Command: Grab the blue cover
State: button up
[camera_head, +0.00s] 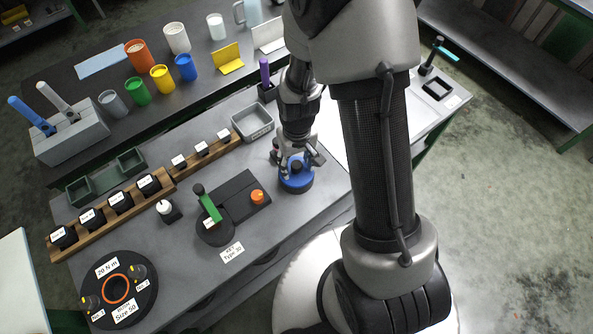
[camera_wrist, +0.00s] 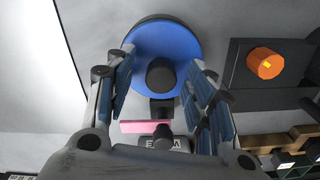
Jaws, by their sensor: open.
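The blue cover (camera_head: 297,181) is a round blue disc with a black knob on top, lying on the grey table below my arm. In the wrist view the blue cover (camera_wrist: 148,52) fills the top middle, with its black knob (camera_wrist: 160,74) between the fingers. My gripper (camera_head: 297,162) is right above the cover, pointing down. In the wrist view my gripper (camera_wrist: 161,85) is open, with one finger on each side of the knob. I see gaps between the fingers and the knob. Whether the fingertips touch the disc is unclear.
An orange knob (camera_head: 257,196) on a dark plate and a green-handled tool (camera_head: 207,205) stand left of the cover. A grey tray (camera_head: 253,122) lies behind. A pink piece (camera_wrist: 140,127) shows below the knob in the wrist view. A white sheet (camera_wrist: 30,60) lies at its left.

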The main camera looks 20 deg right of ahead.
jog(key=shift+f, duration=0.35)
jog(key=shift+c, duration=0.5)
jog(key=shift+r, duration=0.1)
grip_shut()
